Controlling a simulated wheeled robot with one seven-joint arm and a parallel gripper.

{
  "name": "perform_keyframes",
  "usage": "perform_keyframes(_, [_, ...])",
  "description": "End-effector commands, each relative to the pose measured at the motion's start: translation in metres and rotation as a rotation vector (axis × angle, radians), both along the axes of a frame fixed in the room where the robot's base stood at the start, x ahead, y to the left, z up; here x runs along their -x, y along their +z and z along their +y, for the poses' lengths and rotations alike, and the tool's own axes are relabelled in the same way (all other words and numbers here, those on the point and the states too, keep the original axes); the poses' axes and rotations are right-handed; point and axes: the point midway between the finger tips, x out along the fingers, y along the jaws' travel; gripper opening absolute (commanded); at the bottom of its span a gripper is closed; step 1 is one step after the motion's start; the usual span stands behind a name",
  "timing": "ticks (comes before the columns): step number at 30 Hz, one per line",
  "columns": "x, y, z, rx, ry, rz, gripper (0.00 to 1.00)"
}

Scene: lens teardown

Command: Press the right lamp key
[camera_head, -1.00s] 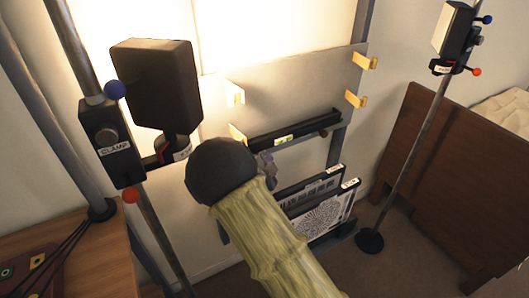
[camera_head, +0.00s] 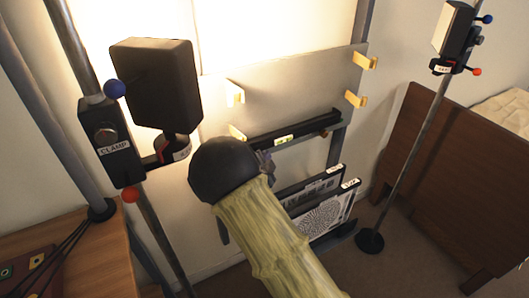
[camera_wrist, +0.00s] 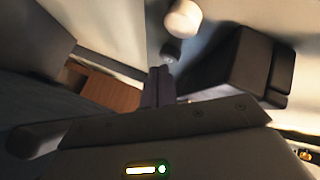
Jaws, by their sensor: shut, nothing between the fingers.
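My gripper (camera_wrist: 158,85) is shut and empty in the wrist view, its two dark fingers together. In the head view only a small grey part of it (camera_head: 266,163) shows beside the black wrist. No key labelled as the right lamp key can be made out. A red control box (camera_head: 38,262) with a green-marked key sits at the lower left of the head view, cut off by the frame edge. The right stand's clamp box (camera_head: 456,35) has a blue and a red knob. My gripper appears apart from the control box.
A black box-shaped head (camera_head: 155,82) on a left stand with a clamp box (camera_head: 110,140) is near my arm. A lit panel with yellow hooks (camera_head: 365,61) and a rack of patterned plates (camera_head: 322,215) stand behind. A brown wooden board (camera_head: 450,180) is at right.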

Motion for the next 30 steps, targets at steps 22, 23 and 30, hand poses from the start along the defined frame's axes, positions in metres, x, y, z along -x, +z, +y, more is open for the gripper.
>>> perform_keyframes(22, [-0.0072, 0.0013, 0.0051, -0.002, 0.002, -0.003, 0.0])
perform_keyframes(23, [-0.0076, 0.0015, 0.0052, -0.002, 0.002, -0.003, 0.0])
perform_keyframes(30, [-0.0098, 0.0023, 0.0072, -0.001, 0.004, -0.005, 0.0])
